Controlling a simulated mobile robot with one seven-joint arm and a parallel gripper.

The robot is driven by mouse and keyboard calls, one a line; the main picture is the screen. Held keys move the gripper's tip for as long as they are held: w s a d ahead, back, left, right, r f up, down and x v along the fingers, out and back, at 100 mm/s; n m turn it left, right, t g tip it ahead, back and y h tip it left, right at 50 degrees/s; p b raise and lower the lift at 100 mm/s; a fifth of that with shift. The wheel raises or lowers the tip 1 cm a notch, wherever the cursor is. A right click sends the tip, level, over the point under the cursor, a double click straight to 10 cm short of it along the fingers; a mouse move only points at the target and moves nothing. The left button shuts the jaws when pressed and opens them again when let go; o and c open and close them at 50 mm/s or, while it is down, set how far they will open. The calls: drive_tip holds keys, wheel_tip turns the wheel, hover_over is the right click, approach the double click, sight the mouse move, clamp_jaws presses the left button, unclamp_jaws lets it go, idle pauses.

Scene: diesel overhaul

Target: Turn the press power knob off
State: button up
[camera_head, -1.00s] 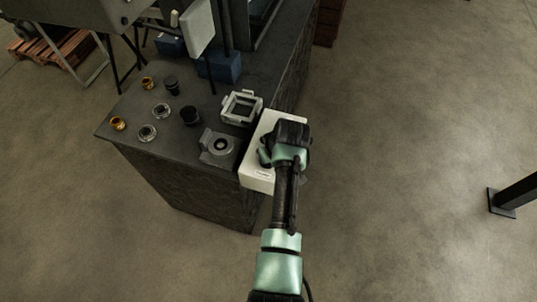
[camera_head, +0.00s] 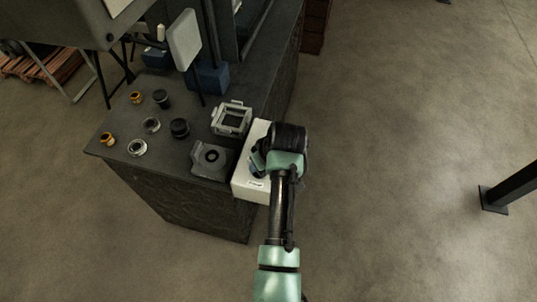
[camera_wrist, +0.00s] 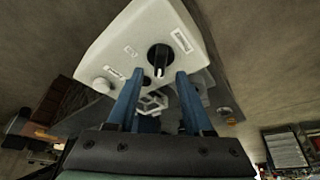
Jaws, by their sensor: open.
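The press power knob (camera_wrist: 160,56) is a black rotary knob with a white pointer mark, on the face of a white control box (camera_wrist: 138,30). The box also shows in the head view (camera_head: 248,186), at the right end of the dark bench, where my arm hides the knob. My gripper (camera_wrist: 154,76) is open, its two blue fingers pointing at the box face. In the wrist view one finger lies to each side of the knob's lower end. I cannot tell whether they touch it. Nothing is held.
A white round button (camera_wrist: 102,85) and small labels share the box face. Open floor lies to the right, with a dark post (camera_head: 510,190).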

drive_tip(key=v, duration=0.9)
drive_tip(key=shift+r+b, duration=0.2)
drive_tip(key=shift+b, duration=0.15)
